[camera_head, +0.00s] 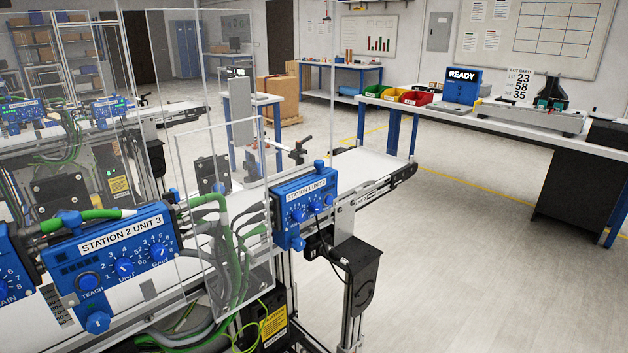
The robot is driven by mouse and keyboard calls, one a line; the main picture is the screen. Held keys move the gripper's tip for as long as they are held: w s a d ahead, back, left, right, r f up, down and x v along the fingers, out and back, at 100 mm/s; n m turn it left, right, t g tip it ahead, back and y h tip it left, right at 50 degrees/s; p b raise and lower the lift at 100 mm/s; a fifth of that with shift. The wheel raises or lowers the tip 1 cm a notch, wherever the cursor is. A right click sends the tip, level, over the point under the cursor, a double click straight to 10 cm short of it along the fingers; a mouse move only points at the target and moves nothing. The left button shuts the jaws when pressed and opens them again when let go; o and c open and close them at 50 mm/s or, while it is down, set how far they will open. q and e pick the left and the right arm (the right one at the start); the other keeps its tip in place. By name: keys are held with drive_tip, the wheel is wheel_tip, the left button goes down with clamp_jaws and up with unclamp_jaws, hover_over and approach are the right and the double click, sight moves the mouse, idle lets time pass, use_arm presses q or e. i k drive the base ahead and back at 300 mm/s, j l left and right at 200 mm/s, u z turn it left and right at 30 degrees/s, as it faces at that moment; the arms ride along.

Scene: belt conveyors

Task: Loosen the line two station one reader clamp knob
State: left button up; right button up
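A blue box labelled Station 1 (304,208) is mounted on the near conveyor's side, right of centre; the end of its label is too small to read surely. Its face carries several blue knobs, and a small blue knob (298,243) sits at its lower edge. A blue knob (318,165) stands on its top. A black handle on a clamp-like bracket (299,151) rises behind it. I cannot tell which part is the reader clamp knob, nor the line number. Neither of my grippers is in view.
A blue Station 2 Unit 3 box (121,248) with green hoses is at near left. A clear panel (228,225) stands between the boxes, beside hanging cables. The conveyor belt (368,169) ends right of Station 1. A bench (470,118) is behind. Floor at right is clear.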

sight(298, 245)
drive_tip(key=i+l+u, duration=0.1)
drive_tip(key=u, duration=0.35)
drive_tip(key=l+u, duration=0.25)
drive_tip(key=u, duration=0.2)
drive_tip(key=l+u, duration=0.2)
drive_tip(key=u, duration=0.25)
drive_tip(key=l+u, duration=0.3)
drive_tip(key=l, duration=0.25)
drive_tip(key=l+u, duration=0.25)
drive_tip(key=l, duration=0.25)
drive_tip(key=k+l, duration=0.1)
drive_tip(key=l, duration=0.25)
drive_tip(key=k+l+u, duration=0.1)
drive_tip(key=l, duration=0.3)
drive_tip(key=k+l+u, duration=0.1)
drive_tip(key=l, duration=0.25)
